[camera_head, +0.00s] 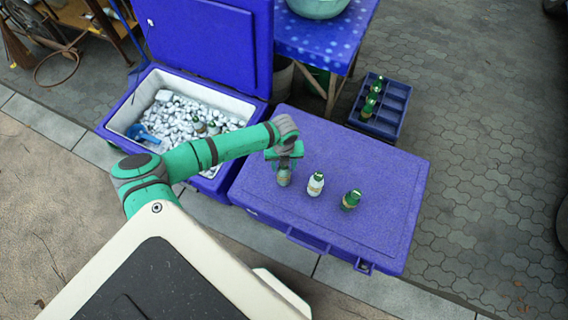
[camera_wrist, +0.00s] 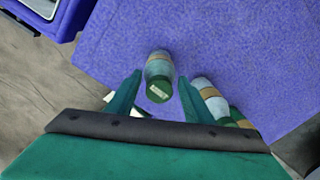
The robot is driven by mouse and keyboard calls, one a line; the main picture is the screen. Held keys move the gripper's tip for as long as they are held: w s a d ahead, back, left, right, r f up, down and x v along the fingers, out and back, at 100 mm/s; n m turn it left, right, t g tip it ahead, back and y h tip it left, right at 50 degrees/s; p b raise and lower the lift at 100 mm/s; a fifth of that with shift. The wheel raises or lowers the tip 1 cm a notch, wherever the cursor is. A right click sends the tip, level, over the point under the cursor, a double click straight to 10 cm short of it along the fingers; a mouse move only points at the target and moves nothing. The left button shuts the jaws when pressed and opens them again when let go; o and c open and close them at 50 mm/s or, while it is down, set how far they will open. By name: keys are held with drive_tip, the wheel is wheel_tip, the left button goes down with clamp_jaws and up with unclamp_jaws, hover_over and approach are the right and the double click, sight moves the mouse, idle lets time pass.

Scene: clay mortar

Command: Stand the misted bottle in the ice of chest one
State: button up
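Three bottles stand on the closed blue lid (camera_head: 385,170). The left bottle (camera_head: 284,179) is greyish with a tan label. The middle bottle (camera_head: 316,183) is pale, and the right bottle (camera_head: 351,199) is clear green. My gripper (camera_head: 284,163) is right over the left bottle. In the wrist view my gripper (camera_wrist: 160,82) is open, with the left bottle (camera_wrist: 158,68) between its fingers and a gap on each side. The middle bottle (camera_wrist: 210,98) is beyond the right finger. Both look pale; I cannot tell which is the misted one. The open ice chest (camera_head: 118,118) is at left.
A blue scoop (camera_head: 140,133) and several green bottles (camera_head: 206,128) sit in the ice, and the chest's lid (camera_head: 205,40) stands raised behind. A blue crate (camera_head: 396,104) with bottles is on the paving. A spotted table (camera_head: 325,38) stands at the back.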

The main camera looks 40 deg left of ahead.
drive_tip(key=c, duration=0.7)
drive_tip(key=shift+s+r, duration=0.15)
drive_tip(key=shift+r, duration=9.4)
